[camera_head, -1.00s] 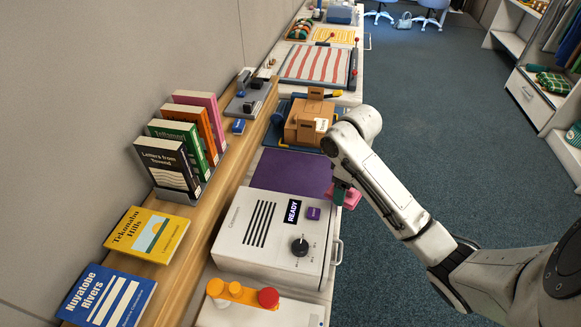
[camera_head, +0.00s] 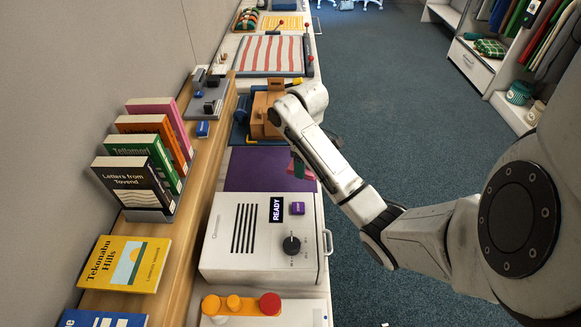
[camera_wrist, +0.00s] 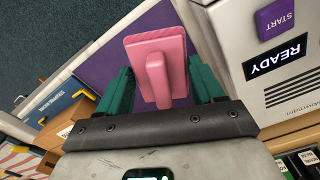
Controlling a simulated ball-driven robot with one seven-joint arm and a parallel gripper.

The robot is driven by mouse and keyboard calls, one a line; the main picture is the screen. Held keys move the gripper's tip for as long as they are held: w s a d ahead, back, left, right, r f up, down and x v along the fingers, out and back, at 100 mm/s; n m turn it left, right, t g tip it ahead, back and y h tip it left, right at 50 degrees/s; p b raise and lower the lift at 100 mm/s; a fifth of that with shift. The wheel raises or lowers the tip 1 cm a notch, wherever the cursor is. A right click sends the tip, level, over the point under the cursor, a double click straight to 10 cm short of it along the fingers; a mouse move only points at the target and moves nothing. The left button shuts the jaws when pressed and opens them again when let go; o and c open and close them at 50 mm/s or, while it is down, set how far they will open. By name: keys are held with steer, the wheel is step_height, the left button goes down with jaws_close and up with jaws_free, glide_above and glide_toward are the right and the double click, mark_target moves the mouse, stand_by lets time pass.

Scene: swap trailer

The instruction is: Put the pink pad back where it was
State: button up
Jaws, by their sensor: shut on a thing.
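In the head view my arm hides most of the pad, and only a bit of pink and a green finger of my gripper (camera_head: 298,167) show. The pad is held above the right part of the purple mat (camera_head: 250,168), near the counter's front edge. Whether it touches the mat cannot be told.
A white machine (camera_head: 255,236) with a READY display and a knob stands in front of the mat. A cardboard box (camera_head: 262,117) on a blue mat is behind it. Books (camera_head: 135,186) stand on the wooden ledge at left. The carpeted aisle (camera_head: 385,100) is open at right.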

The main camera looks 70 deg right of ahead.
steer(key=w+d+f+b, duration=0.2)
steer(key=w+f+b, duration=0.1)
steer(key=b, duration=0.1)
steer(key=w+d+f+b, duration=0.3)
steer(key=b, duration=0.1)
steer(key=shift+d+f, duration=0.25)
steer(key=shift+d, duration=0.1)
steer(key=shift+w+d+f, duration=0.35)
steer(key=shift+w+f, duration=0.1)
steer(key=shift+f, duration=0.25)
steer(key=shift+f+p, duration=0.35)
steer(key=shift+f, duration=1.15)
steer(key=shift+f, duration=0.1)
steer(key=o, duration=1.3)
step_height(320, 180, up, 12)
steer(key=shift+r+p, duration=0.15)
steer(key=shift+p, duration=1.05)
